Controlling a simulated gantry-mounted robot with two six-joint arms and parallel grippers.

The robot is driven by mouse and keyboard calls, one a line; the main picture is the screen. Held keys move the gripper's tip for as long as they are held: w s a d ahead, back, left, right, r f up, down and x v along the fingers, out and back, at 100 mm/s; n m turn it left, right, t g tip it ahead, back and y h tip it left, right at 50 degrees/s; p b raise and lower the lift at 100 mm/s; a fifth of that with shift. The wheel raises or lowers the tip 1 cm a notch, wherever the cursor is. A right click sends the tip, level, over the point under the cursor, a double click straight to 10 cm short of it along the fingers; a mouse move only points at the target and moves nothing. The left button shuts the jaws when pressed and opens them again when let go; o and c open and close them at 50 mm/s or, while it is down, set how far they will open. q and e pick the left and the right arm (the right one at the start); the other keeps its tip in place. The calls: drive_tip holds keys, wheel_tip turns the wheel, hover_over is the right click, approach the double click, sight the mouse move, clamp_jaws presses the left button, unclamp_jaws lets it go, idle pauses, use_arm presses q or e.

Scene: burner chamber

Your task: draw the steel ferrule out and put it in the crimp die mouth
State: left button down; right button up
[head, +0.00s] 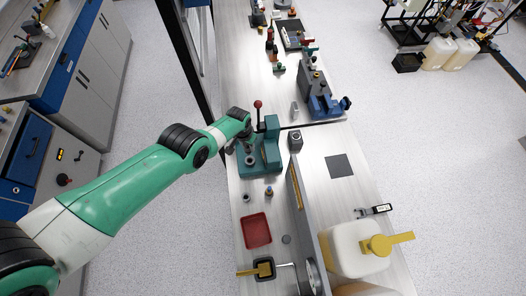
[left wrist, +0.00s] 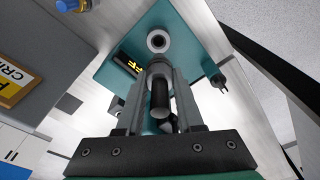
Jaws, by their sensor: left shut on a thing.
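The teal crimp press (head: 271,130) stands at the table's left edge in the head view, with a red-knobbed lever. My left gripper (head: 232,147) is over the left side of its base. In the left wrist view, the fingers (left wrist: 159,72) are shut around a dark grey cylinder, apparently the steel ferrule (left wrist: 160,97); its far end and anything around it are hard to make out. A round grey collar with a dark hole (left wrist: 157,41), possibly the crimp die mouth, stands on the teal base just beyond the fingertips. My right gripper is not in view.
A small dark block (head: 295,138) stands right of the press.

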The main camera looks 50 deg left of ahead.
sight(249, 153)
use_arm(q)
wheel_tip(249, 153, down, 6)
drive_tip(key=b, duration=0.6)
drive_tip(key=shift+d+r, duration=0.1)
idle(1.1)
drive_tip(key=shift+f+b, duration=1.95)
drive_tip(key=shift+f, duration=0.05)
drive_tip(key=shift+c, duration=2.3)
unclamp_jaws()
drive_tip(key=shift+r, duration=0.1)
